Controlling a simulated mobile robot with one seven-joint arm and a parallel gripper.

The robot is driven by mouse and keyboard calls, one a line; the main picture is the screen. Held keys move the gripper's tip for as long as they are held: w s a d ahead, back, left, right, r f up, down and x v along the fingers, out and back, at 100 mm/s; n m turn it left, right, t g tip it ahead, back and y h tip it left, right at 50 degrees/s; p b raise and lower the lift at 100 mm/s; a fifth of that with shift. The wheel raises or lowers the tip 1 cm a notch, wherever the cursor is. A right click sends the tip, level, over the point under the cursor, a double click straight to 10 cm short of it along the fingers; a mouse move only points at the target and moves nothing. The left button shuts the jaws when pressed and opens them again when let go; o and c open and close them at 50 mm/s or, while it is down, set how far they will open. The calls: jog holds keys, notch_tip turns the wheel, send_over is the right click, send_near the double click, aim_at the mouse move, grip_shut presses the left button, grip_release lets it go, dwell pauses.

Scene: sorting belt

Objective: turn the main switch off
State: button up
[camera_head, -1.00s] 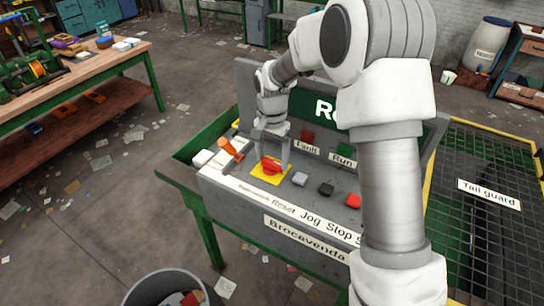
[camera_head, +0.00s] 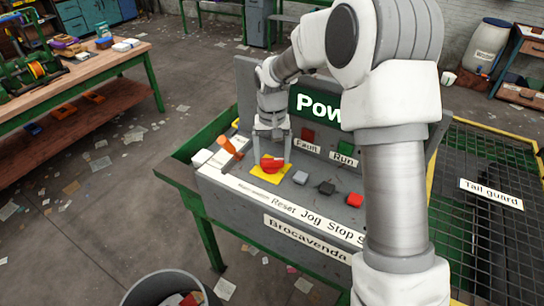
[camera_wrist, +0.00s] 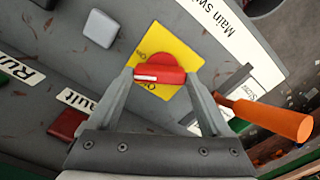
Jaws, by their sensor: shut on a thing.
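The main switch is a red rotary handle (camera_head: 271,164) on a yellow plate (camera_head: 283,171), at the left of the grey control panel (camera_head: 222,181). In the wrist view the red handle (camera_wrist: 165,76) lies across the picture, its white mark toward the left finger. Lettering on the yellow plate (camera_wrist: 184,47) is partly covered by the handle. My gripper (camera_head: 272,160) points down over the switch. In the wrist view my gripper (camera_wrist: 159,78) is shut on the handle, one finger at each end. A green display (camera_head: 318,107) reads "Pow", the rest hidden behind my arm.
Grey (camera_head: 300,178), black (camera_head: 326,188) and red (camera_head: 353,201) buttons sit right of the switch. Fault (camera_head: 307,136) and Run (camera_head: 346,148) lamps stand behind. A mesh tail guard (camera_head: 480,235) is at right.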

aim_at(271, 158)
jog(key=n, duration=0.6)
jog(key=shift+w, duration=0.15)
jog(key=n, duration=0.5)
jog(key=shift+r, duration=0.1)
jog(key=shift+a+n, duration=0.1)
jog(key=shift+n, duration=0.3)
jog(key=o, duration=1.2)
jog(key=shift+c, duration=0.2)
notch_tip(271, 158, up, 17)
jog(key=shift+r+b, duration=0.2)
jog(key=shift+b, duration=0.1)
